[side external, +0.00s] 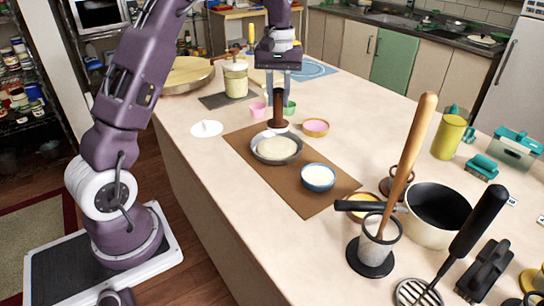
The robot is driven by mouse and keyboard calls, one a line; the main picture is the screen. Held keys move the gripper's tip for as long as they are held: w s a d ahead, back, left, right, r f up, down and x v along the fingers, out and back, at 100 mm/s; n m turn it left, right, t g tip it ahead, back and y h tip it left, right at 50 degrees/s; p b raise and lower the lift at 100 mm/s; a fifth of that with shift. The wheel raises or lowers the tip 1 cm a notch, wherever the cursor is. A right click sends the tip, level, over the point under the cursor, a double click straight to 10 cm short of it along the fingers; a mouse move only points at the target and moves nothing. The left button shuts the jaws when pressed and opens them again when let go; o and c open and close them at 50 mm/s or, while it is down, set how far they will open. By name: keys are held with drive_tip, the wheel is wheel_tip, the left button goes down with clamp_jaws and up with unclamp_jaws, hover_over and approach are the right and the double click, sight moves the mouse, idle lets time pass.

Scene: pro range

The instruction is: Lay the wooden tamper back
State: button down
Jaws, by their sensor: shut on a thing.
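The wooden tamper (278,112) is dark brown, with a slim upright handle and a wider round foot. My gripper (278,90) is shut on the top of its handle from above. The tamper hangs upright at the far end of the brown mat (305,203), just behind a grey round pan (258,152) with a pale, flat filling. Whether its foot touches the mat or the pan's rim, I cannot tell.
A pink cup (257,110), a green cup (290,107) and an orange-pink bowl (316,127) stand close to the tamper. A blue bowl (318,183) sits nearer on the mat. A white lid-like disc (207,128) lies left. A tool holder (372,262) and black pot (437,225) crowd the right front.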

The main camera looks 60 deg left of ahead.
drive_tip(key=s+d+n, duration=1.1)
drive_tip(key=s+d, duration=0.3)
drive_tip(key=d, duration=0.1)
drive_tip(key=shift+s+r+n, duration=0.4)
drive_tip(key=shift+f, duration=0.1)
wheel_tip(320, 180, down, 10)
drive_tip(key=shift+r, duration=0.25)
drive_tip(key=shift+f, duration=0.2)
drive_tip(key=c, duration=1.2)
unclamp_jaws()
